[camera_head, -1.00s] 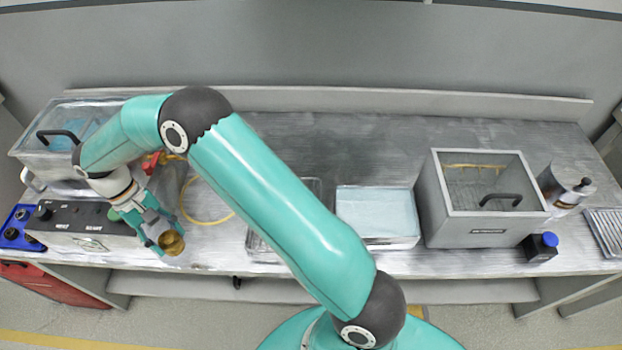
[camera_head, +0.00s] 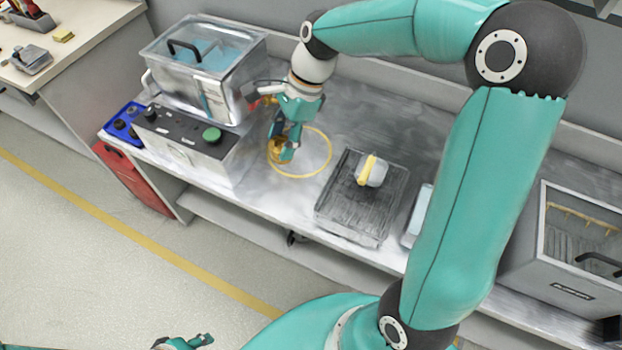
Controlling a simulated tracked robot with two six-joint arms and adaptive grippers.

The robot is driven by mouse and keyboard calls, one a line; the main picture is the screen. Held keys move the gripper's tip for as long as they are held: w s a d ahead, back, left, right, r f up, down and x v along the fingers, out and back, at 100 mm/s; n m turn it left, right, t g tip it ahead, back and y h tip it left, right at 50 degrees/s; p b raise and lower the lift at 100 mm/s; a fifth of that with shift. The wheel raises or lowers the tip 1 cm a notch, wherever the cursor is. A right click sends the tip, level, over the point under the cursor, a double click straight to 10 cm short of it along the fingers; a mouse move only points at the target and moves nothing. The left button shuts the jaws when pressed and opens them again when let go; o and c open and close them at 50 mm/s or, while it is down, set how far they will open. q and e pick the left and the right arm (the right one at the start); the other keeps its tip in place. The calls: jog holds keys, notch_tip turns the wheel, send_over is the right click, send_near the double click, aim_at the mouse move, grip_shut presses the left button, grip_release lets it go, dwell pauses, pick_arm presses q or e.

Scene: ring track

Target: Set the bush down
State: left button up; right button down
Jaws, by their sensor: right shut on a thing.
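The bush (camera_head: 275,149) is a small brass-coloured ring-like part at the fingertips of my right gripper (camera_head: 284,146). The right gripper points down over the bench and is shut on the bush. Its fingers hide part of the bush. In the picture the bush overlaps the left part of a thin yellow circle (camera_head: 327,163) on the metal bench top. I cannot tell whether the bush touches the bench. My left gripper (camera_head: 190,343) shows only in part at the bottom edge, over the floor, and its jaws are unclear.
A dark tray (camera_head: 345,218) holding a pale block with a yellow strip (camera_head: 371,170) lies to the right.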

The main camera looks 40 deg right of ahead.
notch_tip(320, 180, down, 19)
jog(key=shift+f, duration=0.1)
dwell(0.4)
jog(key=shift+c, duration=2.4)
grip_release()
jog(key=v, duration=1.2)
